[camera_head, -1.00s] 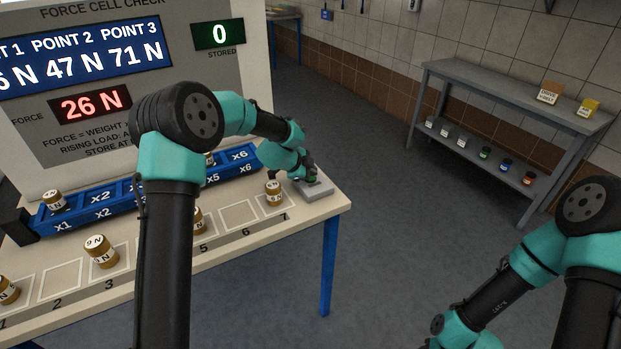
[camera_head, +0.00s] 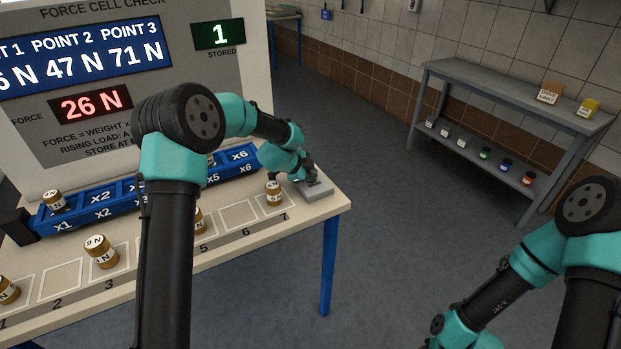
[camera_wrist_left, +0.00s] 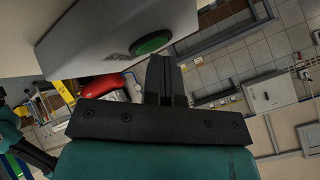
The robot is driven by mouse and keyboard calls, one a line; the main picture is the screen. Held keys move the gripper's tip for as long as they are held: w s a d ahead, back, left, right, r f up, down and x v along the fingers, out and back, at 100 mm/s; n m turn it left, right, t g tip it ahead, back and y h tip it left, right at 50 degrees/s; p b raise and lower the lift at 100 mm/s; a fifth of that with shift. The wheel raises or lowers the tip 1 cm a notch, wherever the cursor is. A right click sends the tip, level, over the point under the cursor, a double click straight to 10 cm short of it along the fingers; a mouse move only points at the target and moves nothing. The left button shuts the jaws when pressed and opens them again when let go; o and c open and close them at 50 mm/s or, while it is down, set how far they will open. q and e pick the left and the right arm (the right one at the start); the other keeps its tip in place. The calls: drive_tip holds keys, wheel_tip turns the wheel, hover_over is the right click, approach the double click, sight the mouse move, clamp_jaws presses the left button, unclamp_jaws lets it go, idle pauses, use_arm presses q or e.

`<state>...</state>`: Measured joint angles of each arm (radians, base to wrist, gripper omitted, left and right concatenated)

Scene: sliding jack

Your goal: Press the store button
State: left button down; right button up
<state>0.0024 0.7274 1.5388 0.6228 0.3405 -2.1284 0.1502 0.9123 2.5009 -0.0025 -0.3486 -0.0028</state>
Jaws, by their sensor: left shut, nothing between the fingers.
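The store button is a green round button (camera_wrist_left: 152,43) on a grey box (camera_head: 316,191) at the right end of the table. My left gripper (camera_head: 310,180) is shut and empty, with its fingertips over the box in the head view. In the left wrist view the shut fingers (camera_wrist_left: 162,65) are close to the green button; whether they touch it I cannot tell. The stored display (camera_head: 219,34) reads 1. The force display (camera_head: 90,104) reads 26 N. My right arm shows at the lower right, but its fingers are out of view.
A brass weight (camera_head: 274,193) stands just left of the button box. Other weights (camera_head: 100,251) stand on the table (camera_head: 240,262), and one sits on the blue multiplier beam (camera_head: 120,198). A grey shelf (camera_head: 500,90) stands against the far wall, with clear floor between.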

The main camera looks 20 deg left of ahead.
use_arm(q)
drive_tip(key=shift+r, duration=0.85)
drive_tip(key=shift+r, duration=2.5)
